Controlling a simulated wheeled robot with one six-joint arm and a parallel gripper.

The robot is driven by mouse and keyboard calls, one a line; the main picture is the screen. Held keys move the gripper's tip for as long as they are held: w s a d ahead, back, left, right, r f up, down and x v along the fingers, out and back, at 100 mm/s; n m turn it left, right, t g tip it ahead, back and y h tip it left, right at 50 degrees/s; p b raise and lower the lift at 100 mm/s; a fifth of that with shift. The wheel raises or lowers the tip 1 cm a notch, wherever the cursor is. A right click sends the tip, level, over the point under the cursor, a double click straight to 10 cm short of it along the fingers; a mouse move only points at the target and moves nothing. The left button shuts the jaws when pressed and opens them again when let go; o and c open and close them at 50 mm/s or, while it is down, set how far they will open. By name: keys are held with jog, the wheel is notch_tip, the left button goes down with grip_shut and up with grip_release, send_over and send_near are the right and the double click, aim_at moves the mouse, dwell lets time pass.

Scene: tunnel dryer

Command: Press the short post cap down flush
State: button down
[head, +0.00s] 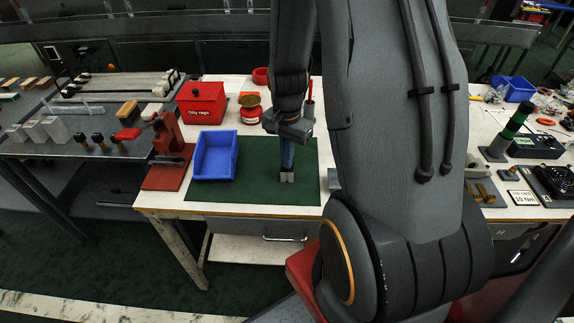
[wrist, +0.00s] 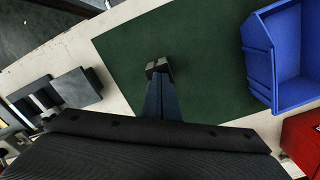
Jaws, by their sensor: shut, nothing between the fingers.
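My gripper (head: 287,176) is shut and empty, pointing down over the green mat. In the wrist view my gripper (wrist: 158,67) shows its fingertips together with only mat around them. A grey block fixture (wrist: 75,87) with darker parts beside it stands at the left of the wrist view, on the white bench just off the mat. In the head view only a sliver of grey block (head: 333,180) shows beside my arm. I cannot make out which part is the short post cap, or how high it sits. My gripper is apart from the fixture.
The green mat (head: 250,160) is clear around my gripper. A blue bin (head: 214,156) stands on its left, with a red rag box (head: 202,103) behind. Brass-coloured posts (head: 485,191) and a green-and-black post (head: 510,130) stand at the right. My arm hides the bench between.

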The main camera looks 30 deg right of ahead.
jog(key=shift+r+p, duration=2.45)
jog(key=shift+r, duration=0.6)
